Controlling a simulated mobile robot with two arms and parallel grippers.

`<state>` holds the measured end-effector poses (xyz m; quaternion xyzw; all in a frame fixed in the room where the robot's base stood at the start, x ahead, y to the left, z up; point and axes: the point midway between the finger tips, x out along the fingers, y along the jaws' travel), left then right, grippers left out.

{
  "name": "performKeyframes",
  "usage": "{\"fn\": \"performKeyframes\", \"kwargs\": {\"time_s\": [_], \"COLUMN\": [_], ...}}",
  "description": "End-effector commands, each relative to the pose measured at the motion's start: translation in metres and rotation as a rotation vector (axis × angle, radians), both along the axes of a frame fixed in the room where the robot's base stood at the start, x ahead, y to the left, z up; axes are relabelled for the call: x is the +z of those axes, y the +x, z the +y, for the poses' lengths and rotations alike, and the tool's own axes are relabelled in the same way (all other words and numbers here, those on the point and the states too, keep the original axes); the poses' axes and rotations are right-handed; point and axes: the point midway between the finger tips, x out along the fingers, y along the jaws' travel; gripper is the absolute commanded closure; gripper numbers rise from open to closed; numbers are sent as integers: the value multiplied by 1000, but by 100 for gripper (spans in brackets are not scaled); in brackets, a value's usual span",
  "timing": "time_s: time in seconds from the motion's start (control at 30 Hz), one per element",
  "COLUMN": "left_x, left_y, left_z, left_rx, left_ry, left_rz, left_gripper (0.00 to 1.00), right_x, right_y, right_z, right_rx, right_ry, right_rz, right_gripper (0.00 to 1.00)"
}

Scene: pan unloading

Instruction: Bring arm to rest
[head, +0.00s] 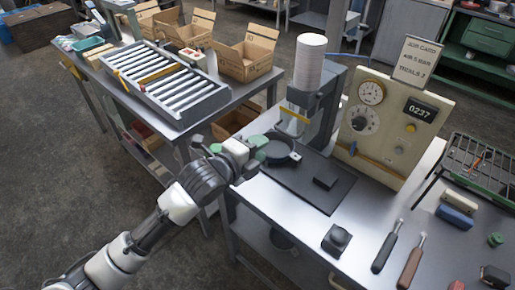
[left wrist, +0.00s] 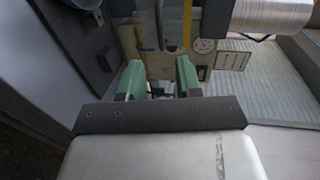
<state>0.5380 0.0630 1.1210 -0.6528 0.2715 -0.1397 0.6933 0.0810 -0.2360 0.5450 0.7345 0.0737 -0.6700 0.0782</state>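My left arm reaches in from the lower left in the head view. Its gripper (head: 262,148) is at the left edge of the steel workbench (head: 290,210), beside a dark round pan (head: 280,150) under the press-like stand. In the left wrist view the green fingers of the left gripper (left wrist: 160,80) stand apart with a gap between them. I see nothing clearly held there; the pan's contact with the fingers cannot be told. My right gripper is in neither view.
A stand with a white cylindrical stack (head: 309,62) rises just behind the pan. A beige gauge panel (head: 390,125) stands to its right. A black block (head: 336,238) and two handled tools (head: 398,255) lie in front. A roller table (head: 165,80) is at left, with open floor before it.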

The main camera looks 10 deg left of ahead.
Motion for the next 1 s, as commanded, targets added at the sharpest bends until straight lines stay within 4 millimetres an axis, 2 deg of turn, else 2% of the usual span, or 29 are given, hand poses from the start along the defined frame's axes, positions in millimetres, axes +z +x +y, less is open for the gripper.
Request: {"fn": "performKeyframes", "kwargs": {"time_s": [0.27, 0.37, 0.43, 0.57, 0.7, 0.8, 1.0], "left_x": [-1, -10, -26, -68, -107, -124, -144], "left_y": [0, -9, -23, -70, -128, -162, -222], "left_z": [0, 2, 7, 30, 64, 84, 114], "left_rx": [1, 28, 80, 285, 584, 768, 1085], "left_ry": [-3, -41, -105, -297, -496, -593, -730], "left_rz": [4, 68, 175, 498, 812, 954, 1135], "left_gripper": [66, 66, 66, 66, 66, 66, 66], "right_x": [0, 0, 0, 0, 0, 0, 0], "right_y": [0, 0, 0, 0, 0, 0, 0], "right_z": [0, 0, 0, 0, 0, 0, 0], "right_rx": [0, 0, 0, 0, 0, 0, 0], "right_ry": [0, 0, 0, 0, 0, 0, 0], "right_rz": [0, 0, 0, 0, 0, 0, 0], "right_gripper": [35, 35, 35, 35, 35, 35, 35]}}
